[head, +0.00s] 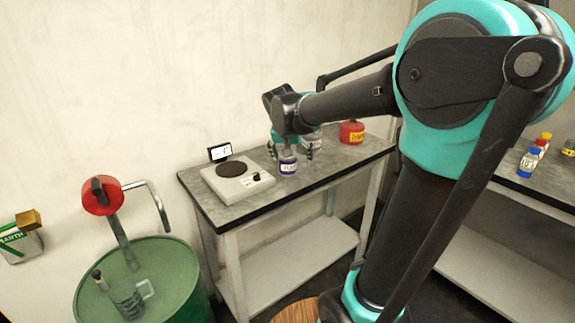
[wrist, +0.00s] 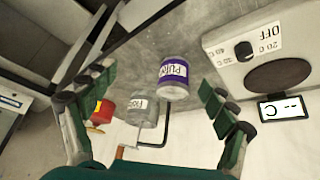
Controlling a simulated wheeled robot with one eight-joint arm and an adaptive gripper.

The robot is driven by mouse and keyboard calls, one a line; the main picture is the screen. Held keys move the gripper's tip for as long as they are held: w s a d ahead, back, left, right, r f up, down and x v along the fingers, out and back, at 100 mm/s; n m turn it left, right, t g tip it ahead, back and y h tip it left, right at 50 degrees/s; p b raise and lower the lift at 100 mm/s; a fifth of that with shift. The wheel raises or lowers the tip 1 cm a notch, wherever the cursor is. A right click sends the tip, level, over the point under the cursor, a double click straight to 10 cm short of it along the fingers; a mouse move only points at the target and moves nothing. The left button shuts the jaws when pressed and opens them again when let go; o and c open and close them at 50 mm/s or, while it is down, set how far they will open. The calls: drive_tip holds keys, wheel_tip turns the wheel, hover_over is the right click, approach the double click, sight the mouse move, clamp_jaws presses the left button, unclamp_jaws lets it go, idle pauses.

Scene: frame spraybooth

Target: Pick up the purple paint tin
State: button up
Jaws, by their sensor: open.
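The purple paint tin (head: 288,162) has a white label and stands upright on the grey bench (head: 325,172), just right of the hot plate. In the wrist view the purple tin (wrist: 174,76) lies between the open fingers, nearer the right one, with clear gaps at its sides. My gripper (head: 291,152) is above and around the tin in the head view, fingers pointing down. In the wrist view my gripper (wrist: 154,84) is open with nothing held. It partly hides the tin's top in the head view.
A grey tin (wrist: 143,110) and a red can (head: 352,132) stand behind and right of the purple tin. A white hot plate (head: 240,184) with a small display (head: 220,152) is at left. A green drum (head: 170,285) stands left of the bench. The bench front is clear.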

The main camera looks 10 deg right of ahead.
sight(288, 159)
drive_tip(key=w+a+r+m, duration=0.1)
drive_tip(key=w+a+r, duration=0.2)
drive_tip(key=w+r, duration=0.3)
drive_tip(key=shift+t+h, duration=0.3)
drive_tip(key=x, duration=1.2)
drive_tip(key=shift+s+a+f, duration=0.15)
drive_tip(key=shift+a, duration=0.1)
drive_tip(key=shift+x, duration=2.6)
drive_tip(key=shift+c, duration=0.5)
drive_tip(key=c, duration=1.5)
